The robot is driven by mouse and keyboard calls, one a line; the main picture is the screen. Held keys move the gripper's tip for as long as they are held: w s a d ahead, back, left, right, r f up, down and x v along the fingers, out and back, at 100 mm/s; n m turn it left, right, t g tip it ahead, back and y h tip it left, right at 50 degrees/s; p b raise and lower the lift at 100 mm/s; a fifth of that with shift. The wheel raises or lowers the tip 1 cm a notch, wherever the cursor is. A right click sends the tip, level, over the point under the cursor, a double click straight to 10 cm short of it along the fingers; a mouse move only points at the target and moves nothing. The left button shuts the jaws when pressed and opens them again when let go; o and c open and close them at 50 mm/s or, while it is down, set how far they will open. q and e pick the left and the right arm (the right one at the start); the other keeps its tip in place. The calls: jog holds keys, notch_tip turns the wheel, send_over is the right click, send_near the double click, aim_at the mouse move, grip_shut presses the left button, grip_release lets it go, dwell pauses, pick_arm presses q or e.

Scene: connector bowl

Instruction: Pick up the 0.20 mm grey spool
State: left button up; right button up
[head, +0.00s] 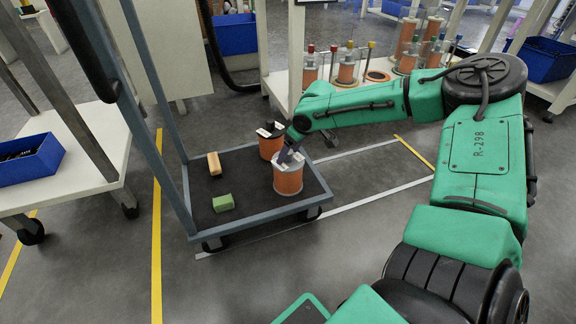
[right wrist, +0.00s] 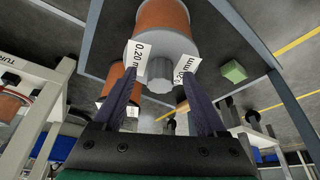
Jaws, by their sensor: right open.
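The 0.20 mm grey spool (head: 288,181) stands upright on the cart's dark deck, near its right front corner. It has copper-coloured wire and a grey flange. The right wrist view shows its wire (right wrist: 163,30), grey hub (right wrist: 159,80) and white labels reading "0.20 mm". My right gripper (head: 288,157) is open at the top of this spool. In the right wrist view its two dark fingers (right wrist: 158,84) lie on either side of the hub, with gaps visible. Whether the tips touch the flange I cannot tell. My left gripper is not in view.
A second copper spool with a dark top (head: 270,147) stands just behind. A tan block (head: 214,163) and a green block (head: 223,203) lie on the cart (head: 250,217). A bench with several spools (head: 345,75) stands behind.

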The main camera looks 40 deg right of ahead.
jog(key=shift+r, duration=0.1)
grip_shut()
dwell(1.2)
jog(key=shift+w+r, duration=0.1)
jog(key=shift+w, duration=0.05)
